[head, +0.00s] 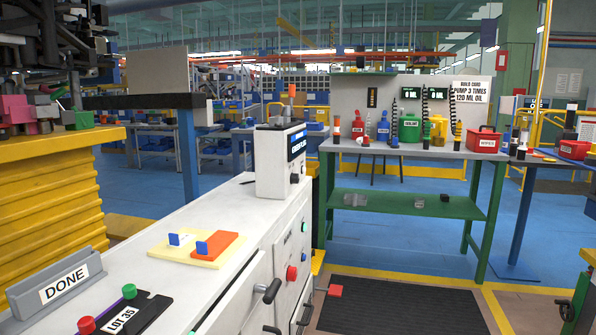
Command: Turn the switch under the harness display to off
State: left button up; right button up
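The harness display (297,144) is a small blue-lit screen on the upper front of a white box (268,165). The box stands at the far end of the white counter. Its text is too small to read. A small dark switch (294,178) sits on the box's front below the screen. Its position cannot be made out at this size. Neither of my grippers can be made out in the head view.
The white counter (190,277) holds a cream board (213,258) with blue clips, a DONE holder (62,282) and a LOT 35 plate (125,317). Black handles (271,290) stick out from its front. A dark floor mat (400,305) lies clear before a green bench (410,205).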

aim_at(296, 177)
jog(key=i+l+u, duration=0.15)
jog(key=l, duration=0.3)
jog(key=i+l+u, duration=0.2)
jog(key=l, duration=0.3)
jog(key=i+l+u, duration=0.15)
jog(key=l, duration=0.35)
jog(key=i+l+u, duration=0.15)
jog(key=l, duration=0.35)
jog(key=i+l+u, duration=0.2)
jog(key=l, duration=0.35)
jog(key=l+u, duration=0.15)
jog(key=l, duration=0.4)
